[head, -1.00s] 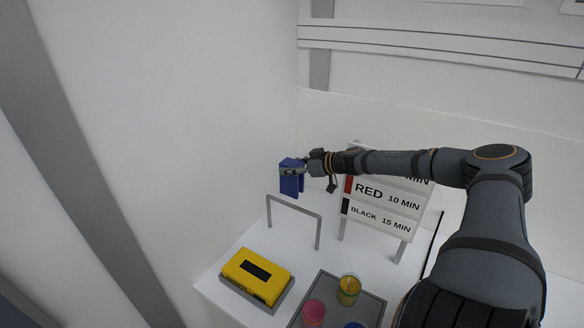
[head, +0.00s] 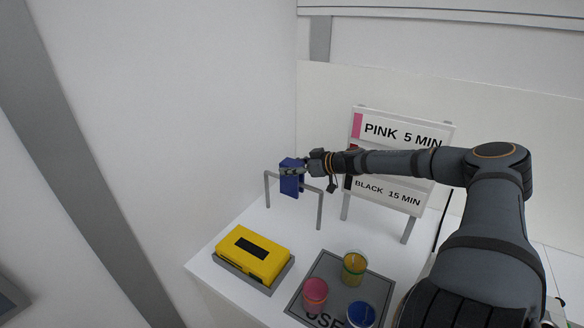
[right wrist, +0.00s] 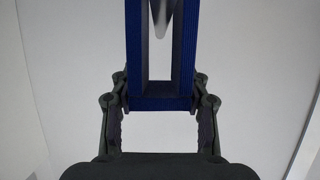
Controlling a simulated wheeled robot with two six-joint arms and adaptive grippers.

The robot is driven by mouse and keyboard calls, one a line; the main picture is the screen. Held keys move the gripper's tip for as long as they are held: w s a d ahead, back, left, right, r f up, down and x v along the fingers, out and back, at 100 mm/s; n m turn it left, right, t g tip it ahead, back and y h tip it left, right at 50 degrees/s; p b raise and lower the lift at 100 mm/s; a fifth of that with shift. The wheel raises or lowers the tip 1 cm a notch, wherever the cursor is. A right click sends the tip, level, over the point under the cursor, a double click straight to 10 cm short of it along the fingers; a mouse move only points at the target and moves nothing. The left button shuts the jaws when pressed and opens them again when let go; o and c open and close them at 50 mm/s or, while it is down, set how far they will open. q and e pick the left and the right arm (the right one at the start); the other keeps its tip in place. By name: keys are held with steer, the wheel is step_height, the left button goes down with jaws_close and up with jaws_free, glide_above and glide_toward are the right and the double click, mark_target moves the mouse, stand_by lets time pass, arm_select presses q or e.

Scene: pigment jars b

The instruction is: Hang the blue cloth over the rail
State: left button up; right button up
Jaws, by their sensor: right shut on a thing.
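The blue cloth (head: 290,186) is folded over with two hanging sides. My right gripper (head: 291,171) is shut on its top fold. In the head view the cloth overlaps the grey rail (head: 268,189), a bar on two legs at the back left of the table. In the right wrist view the cloth (right wrist: 161,103) is held between the fingers, and a grey bar end (right wrist: 160,20) shows between its two sides. Whether the cloth touches the rail I cannot tell. My left gripper is not in view.
A yellow case (head: 237,246) sits on a grey base in front of the rail. A grey tray (head: 330,268) holds pink (head: 315,291), yellow (head: 354,266) and blue (head: 360,314) jars. A sign board (head: 385,197) stands behind my right arm. A wall is close on the left.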

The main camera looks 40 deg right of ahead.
mark_target(292, 179)
step_height(292, 179, down, 5)
steer(key=b, duration=0.4)
steer(key=o, duration=1.2)
steer(key=shift+r, duration=0.1)
step_height(292, 179, up, 6)
steer(key=p, duration=0.6)
